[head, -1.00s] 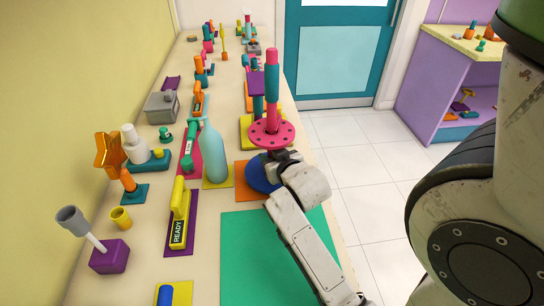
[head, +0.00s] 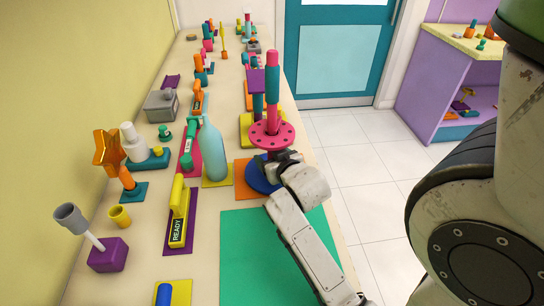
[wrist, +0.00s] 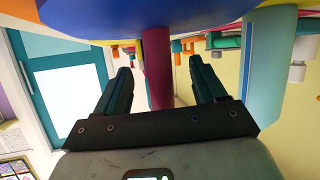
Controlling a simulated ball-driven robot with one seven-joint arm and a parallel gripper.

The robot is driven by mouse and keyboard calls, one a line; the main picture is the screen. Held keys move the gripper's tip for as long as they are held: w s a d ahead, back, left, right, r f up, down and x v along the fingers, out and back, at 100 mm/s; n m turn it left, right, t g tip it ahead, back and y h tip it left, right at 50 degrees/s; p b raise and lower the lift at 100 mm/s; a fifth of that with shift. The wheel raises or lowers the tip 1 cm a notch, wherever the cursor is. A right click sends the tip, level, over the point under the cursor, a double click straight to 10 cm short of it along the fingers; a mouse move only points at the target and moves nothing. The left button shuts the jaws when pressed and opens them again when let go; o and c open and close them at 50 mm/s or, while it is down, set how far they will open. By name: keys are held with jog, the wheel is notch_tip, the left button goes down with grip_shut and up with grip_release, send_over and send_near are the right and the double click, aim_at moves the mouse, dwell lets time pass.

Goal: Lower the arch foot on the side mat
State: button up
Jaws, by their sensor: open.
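The arch foot appears to be the blue round base (head: 258,178) of an upright pink and teal post (head: 272,80) with a holed pink disc (head: 268,138) partway up. The base appears to sit on an orange mat (head: 243,190) near the table's right edge. My gripper (head: 277,159) is just under the pink disc and hides part of the base. In the wrist view the jaws of my gripper (wrist: 161,68) stand open either side of a pink stem (wrist: 157,62), with gaps at both sides. The blue base (wrist: 100,15) fills the top there.
A light-blue bottle shape (head: 212,155) stands on a yellow mat just left. A yellow block marked READY (head: 178,225) is further left. A large green mat (head: 240,255) lies bare in front. Several posts crowd the table behind. Tiled floor (head: 360,170) is open at right.

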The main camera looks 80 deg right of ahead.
jog(key=shift+f, duration=0.3)
jog(key=b+v, duration=0.1)
jog(key=v, duration=1)
jog(key=shift+r, duration=0.25)
